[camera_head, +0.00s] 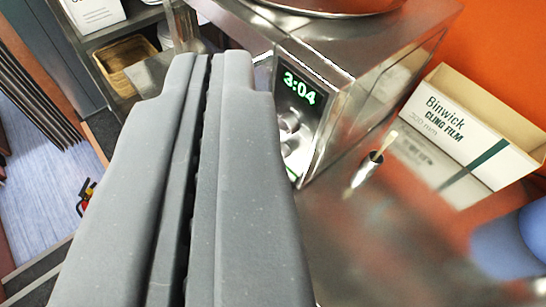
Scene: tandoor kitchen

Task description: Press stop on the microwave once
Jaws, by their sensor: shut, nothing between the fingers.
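The microwave (345,75) is a shiny steel box at the top centre of the view, standing on a steel counter. Its dark display (300,88) reads 3:04 in green digits. Below the display, round controls (289,122) show on the panel, partly hidden by my gripper. I cannot make out which control is stop. My gripper (222,58) is shut and empty. Its two grey fingers fill the left and middle of the view, with the tips in front of the microwave's left side. I cannot tell whether they touch it.
A cling film box (465,130) stands right of the microwave against an orange wall. A small metal pot with a brush (367,170) is between them. A blue object (510,245) sits at the lower right. A wicker basket (122,55) is on a shelf at upper left.

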